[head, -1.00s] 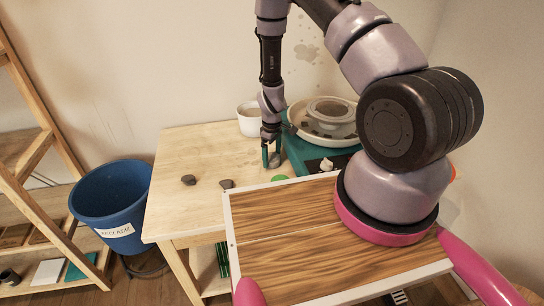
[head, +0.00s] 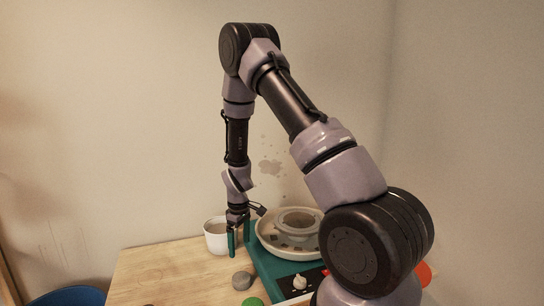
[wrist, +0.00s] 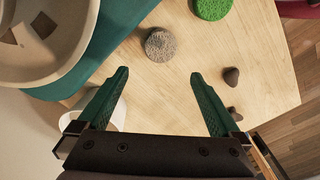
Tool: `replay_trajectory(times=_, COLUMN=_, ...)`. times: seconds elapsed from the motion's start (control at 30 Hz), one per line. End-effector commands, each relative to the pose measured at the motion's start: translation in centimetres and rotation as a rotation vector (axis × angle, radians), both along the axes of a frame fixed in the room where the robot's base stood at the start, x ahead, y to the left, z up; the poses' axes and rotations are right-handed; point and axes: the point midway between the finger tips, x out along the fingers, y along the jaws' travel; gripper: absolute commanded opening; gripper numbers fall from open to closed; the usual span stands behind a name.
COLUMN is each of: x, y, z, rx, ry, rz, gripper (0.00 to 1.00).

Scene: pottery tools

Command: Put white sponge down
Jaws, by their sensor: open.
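A round, pale grey, speckled piece that looks like the white sponge (head: 241,280) lies on the wooden table beside the teal wheel base. It also shows in the wrist view (wrist: 160,44), flat on the table just beyond the fingertips. My gripper (head: 239,248) is above the table with its teal fingers pointing down. In the wrist view my gripper (wrist: 159,73) is open, with nothing between the fingers, and apart from the sponge.
A pottery wheel with a teal base (head: 268,272) stands right of the gripper. A white cup (head: 216,236) is close on the left. A green round sponge (wrist: 213,8) and two dark lumps (wrist: 231,77) lie on the table (wrist: 180,75). Its left part is clear.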

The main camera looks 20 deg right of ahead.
Motion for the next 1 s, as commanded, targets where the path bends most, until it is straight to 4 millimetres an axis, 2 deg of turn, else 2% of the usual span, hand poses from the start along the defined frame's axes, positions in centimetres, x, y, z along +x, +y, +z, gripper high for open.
replay_trajectory(times=0.13, x=0.8, y=-0.1, z=7.0, rx=0.053, ry=-0.061, rz=-0.117, gripper=1.0)
replay_trajectory(times=0.27, x=0.2, y=-0.6, z=14.6, rx=0.116, ry=-0.12, rz=-0.261, gripper=1.0)
replay_trajectory(times=0.4, x=-1.8, y=-1.5, z=22.1, rx=0.183, ry=-0.175, rz=-0.41, gripper=1.0)
replay_trajectory(times=0.6, x=-6.4, y=-3.0, z=31.3, rx=0.276, ry=-0.254, rz=-0.612, gripper=1.0)
replay_trajectory(times=0.8, x=-12.7, y=-4.4, z=38.0, rx=0.368, ry=-0.33, rz=-0.806, gripper=1.0)
replay_trajectory(times=0.9, x=-15.9, y=-5.0, z=40.3, rx=0.413, ry=-0.368, rz=-0.897, gripper=1.0)
replay_trajectory(times=1.0, x=-18.8, y=-5.4, z=41.8, rx=0.449, ry=-0.397, rz=-0.972, gripper=1.0)
